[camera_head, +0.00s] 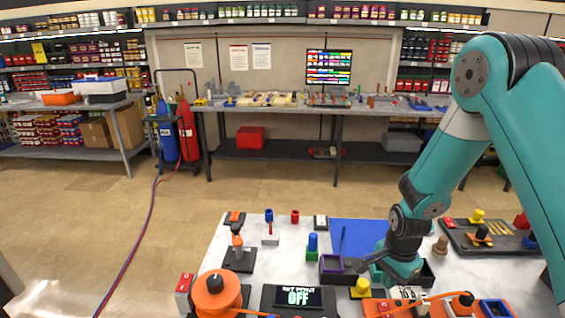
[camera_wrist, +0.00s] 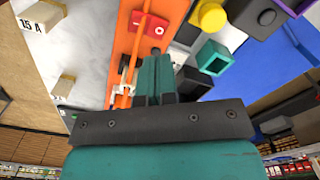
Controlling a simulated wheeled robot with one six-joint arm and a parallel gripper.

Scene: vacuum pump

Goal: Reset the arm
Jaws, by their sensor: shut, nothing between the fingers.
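My teal arm reaches down from the right in the head view. My gripper (camera_head: 352,266) is low over the white workbench, pointing left near a purple open box. In the wrist view my gripper (camera_wrist: 157,54) is shut, its fingers together with nothing between them. An orange plate (camera_wrist: 122,45) with an orange cable and a red block (camera_wrist: 147,27) lies by the fingertips. I cannot tell whether the fingers touch anything.
A yellow knob (camera_head: 360,287) and a blue mat (camera_head: 352,232) are close to the gripper. An orange pump-like unit (camera_head: 217,296) and a display reading OFF (camera_head: 298,296) stand at the front. A black tray (camera_head: 490,238) with tools is at right. Open floor (camera_head: 110,210) lies left.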

